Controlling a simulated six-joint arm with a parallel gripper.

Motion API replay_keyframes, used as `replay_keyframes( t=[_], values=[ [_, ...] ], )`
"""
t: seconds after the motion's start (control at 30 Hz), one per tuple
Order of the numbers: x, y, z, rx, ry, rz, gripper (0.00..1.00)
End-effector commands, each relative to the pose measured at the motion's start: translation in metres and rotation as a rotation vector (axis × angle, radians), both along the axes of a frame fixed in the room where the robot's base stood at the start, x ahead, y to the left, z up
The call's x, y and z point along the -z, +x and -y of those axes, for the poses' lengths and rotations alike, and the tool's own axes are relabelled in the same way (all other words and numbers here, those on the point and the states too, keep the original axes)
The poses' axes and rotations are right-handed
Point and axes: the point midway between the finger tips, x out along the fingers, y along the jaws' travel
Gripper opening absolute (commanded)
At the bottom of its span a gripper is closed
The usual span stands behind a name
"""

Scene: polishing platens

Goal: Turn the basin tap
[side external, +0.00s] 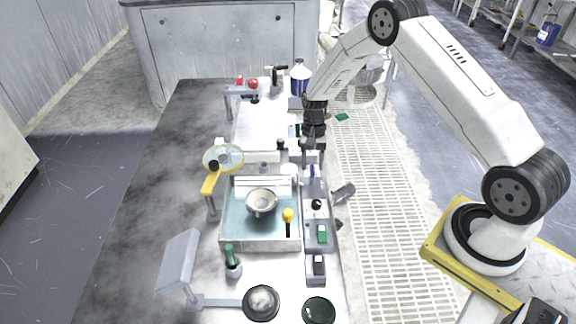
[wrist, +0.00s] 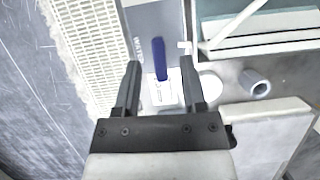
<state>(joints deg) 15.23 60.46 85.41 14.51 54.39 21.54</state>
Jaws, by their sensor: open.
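The tap shows as a blue lever (wrist: 159,52) on a grey panel with lettering in the wrist view. In the side external view a small blue piece (side external: 313,171) stands at the right edge of the basin (side external: 232,240). The basin has a teal floor and pale walls; part of it shows at the upper right of the wrist view. My gripper (wrist: 160,72) is open and empty, pointing down, its fingers on either side of the lever's line of sight. In the side external view my gripper (side external: 313,158) is just above the lever; I cannot tell whether it touches.
A metal bowl (side external: 262,203) and a yellow-knobbed tool (side external: 288,216) are in the basin. A magnifier lamp (side external: 222,158) stands to its left. A switch panel (side external: 319,234) runs along the right. A bottle (side external: 300,79) stands at the back. Perforated flooring (side external: 385,220) lies right of the bench.

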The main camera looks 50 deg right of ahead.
Motion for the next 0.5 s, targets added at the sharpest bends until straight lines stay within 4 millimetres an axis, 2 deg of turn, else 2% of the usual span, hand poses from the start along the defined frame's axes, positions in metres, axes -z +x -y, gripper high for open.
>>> replay_keyframes(
  t=[0.5],
  values=[
    [-0.056,0.016,0.018,0.0,-0.002,0.003,0.53]
  ],
)
